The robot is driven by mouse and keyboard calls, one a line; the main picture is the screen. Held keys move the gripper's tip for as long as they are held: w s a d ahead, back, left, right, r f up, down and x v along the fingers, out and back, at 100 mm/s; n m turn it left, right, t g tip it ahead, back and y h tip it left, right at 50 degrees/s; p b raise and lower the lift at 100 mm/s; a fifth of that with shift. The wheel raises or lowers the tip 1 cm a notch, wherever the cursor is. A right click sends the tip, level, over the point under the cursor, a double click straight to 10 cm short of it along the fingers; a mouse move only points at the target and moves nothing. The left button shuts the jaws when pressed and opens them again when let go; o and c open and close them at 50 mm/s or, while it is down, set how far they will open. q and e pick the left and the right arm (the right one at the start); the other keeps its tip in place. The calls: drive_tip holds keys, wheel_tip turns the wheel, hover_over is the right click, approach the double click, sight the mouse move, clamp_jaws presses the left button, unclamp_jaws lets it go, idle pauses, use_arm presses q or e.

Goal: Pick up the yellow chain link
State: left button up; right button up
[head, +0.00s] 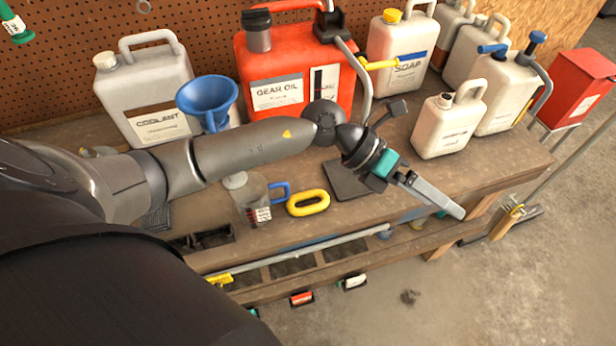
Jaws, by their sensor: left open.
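The yellow chain link (310,211) lies flat on the wooden workbench, near its front edge in the head view. It is an elongated closed loop and shows whole. My left gripper (430,160) is open and empty, up and to the right of the link, with clear distance between them. My left arm reaches in from the left, passing behind the link in the picture. My right gripper is not in view.
A clear measuring jug (252,198) with a blue handle stands just left of the link. A dark flat plate (347,185) lies to its right. Behind stand a coolant jug (155,95), blue funnel (207,97), red gear oil can (280,75) and several white jugs.

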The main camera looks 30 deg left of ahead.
use_arm(q)
drive_tip(key=a+f+m+g+y, duration=0.1)
drive_tip(key=a+f+m+y, duration=0.1)
drive_tip(key=a+f+y, duration=0.55)
drive_tip(key=r+g+y, duration=0.1)
drive_tip(key=y, duration=0.4)
hover_over(308, 204)
drive_tip(key=shift+m, duration=0.4)
wheel_tip(308, 204, down, 14)
drive_tip(key=b, duration=1)
drive_tip(key=shift+s+d+f+b, duration=0.1)
drive_tip(key=shift+f+b, duration=0.1)
drive_tip(key=shift+b, duration=0.2)
drive_tip(key=c, duration=1.3)
drive_tip(key=shift+r, duration=0.1)
drive_tip(key=shift+c, duration=0.5)
drive_tip(key=shift+r, duration=0.1)
